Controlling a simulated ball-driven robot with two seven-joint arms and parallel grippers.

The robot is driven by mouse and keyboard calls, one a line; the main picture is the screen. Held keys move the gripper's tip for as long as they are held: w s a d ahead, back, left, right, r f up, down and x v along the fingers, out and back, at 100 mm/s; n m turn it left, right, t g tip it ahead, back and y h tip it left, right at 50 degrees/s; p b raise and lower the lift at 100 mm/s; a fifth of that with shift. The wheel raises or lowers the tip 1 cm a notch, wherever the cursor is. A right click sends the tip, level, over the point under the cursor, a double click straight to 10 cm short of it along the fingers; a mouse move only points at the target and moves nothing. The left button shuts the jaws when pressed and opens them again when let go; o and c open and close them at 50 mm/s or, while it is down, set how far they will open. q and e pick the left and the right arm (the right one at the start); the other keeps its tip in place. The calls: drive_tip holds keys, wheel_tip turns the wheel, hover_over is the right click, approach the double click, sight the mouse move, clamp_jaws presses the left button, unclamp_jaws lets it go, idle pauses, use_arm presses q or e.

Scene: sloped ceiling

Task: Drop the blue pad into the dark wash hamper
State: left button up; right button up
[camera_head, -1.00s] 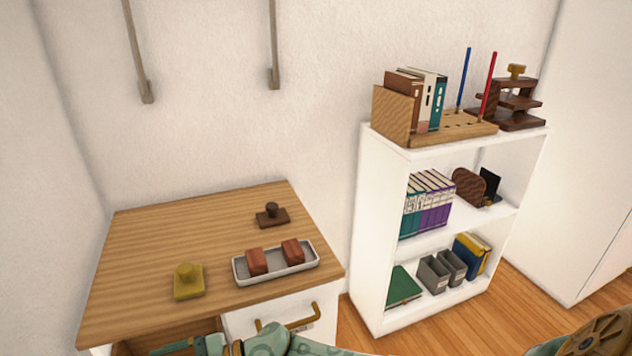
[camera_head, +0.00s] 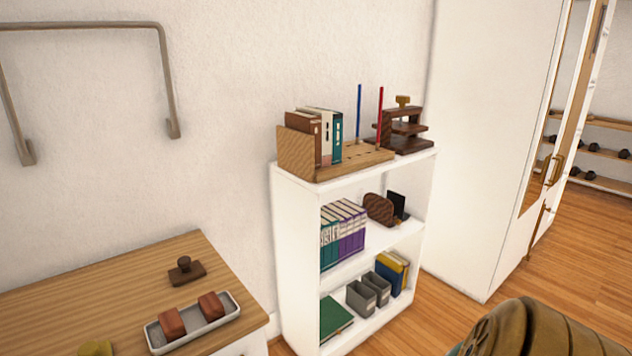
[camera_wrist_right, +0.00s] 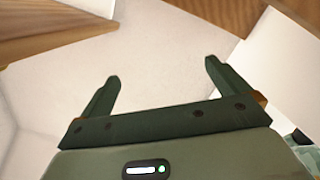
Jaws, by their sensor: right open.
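I see neither the blue pad nor the dark wash hamper in either view. My right gripper (camera_wrist_right: 163,72) shows in the right wrist view, with its two dark green fingers wide apart. Nothing is between them; a pale plain surface lies beyond. My left gripper is not in view.
A wooden-topped cabinet (camera_head: 95,285) at lower left bears a tray (camera_head: 232,312) with two reddish blocks, a dark brown stamp-like block (camera_head: 187,272) and a yellow piece (camera_head: 95,348). A white bookcase (camera_head: 298,210) and a tall white cupboard (camera_head: 490,130) stand right of it. Floor (camera_head: 575,270) shows at right.

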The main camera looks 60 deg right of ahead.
drive_tip(key=p+v, duration=0.1)
drive_tip(key=v, duration=0.9)
drive_tip(key=shift+s+d+p, duration=0.15)
drive_tip(key=shift+d+p, duration=0.15)
drive_tip(key=shift+d, duration=0.1)
